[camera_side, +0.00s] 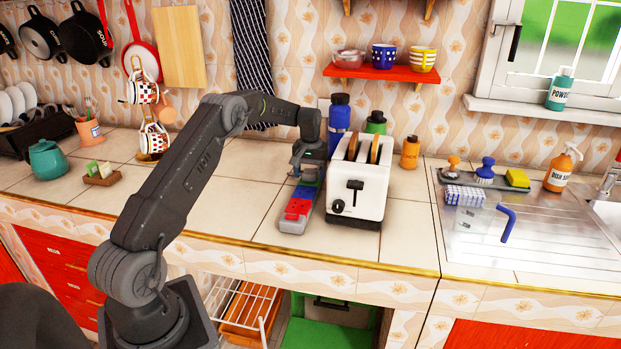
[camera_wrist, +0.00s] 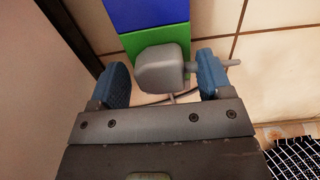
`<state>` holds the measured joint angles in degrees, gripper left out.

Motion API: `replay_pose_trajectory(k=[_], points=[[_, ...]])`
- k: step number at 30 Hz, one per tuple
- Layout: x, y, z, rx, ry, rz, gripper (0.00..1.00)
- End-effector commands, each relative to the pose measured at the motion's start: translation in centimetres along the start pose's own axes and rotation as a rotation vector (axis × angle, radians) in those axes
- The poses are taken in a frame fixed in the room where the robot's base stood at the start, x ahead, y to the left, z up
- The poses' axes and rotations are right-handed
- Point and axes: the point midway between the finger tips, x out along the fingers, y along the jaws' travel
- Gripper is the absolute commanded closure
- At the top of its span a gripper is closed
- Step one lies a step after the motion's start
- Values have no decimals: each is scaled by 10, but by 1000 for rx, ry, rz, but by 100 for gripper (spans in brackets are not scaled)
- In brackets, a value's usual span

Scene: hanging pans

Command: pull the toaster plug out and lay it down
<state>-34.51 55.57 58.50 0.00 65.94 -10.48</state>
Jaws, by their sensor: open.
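The plug (camera_wrist: 162,68) is a grey block on the green section (camera_wrist: 125,42) of a socket strip in the wrist view. A gap shows at the left finger; I cannot tell whether the right one touches the cord. In the side view my gripper (camera_side: 308,168) points down over the far end of the strip (camera_side: 294,226) and hides the plug. The white toaster (camera_side: 366,207) with bread stands just right.
Red and blue sections of the strip lie nearer the counter's front edge. A blue bottle (camera_side: 339,120) and an orange bottle (camera_side: 410,153) stand behind. The tiled counter (camera_side: 262,192) is clear left of the strip and in front of the toaster.

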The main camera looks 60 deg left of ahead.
Motion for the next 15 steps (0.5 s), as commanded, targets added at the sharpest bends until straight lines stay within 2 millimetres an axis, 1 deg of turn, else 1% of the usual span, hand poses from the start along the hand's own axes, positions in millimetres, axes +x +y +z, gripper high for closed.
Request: replay_pose_trajectory(k=[3, 15], points=[[0, 0, 0, 0, 0, 0, 28], [0, 0, 0, 0, 0, 0, 66]])
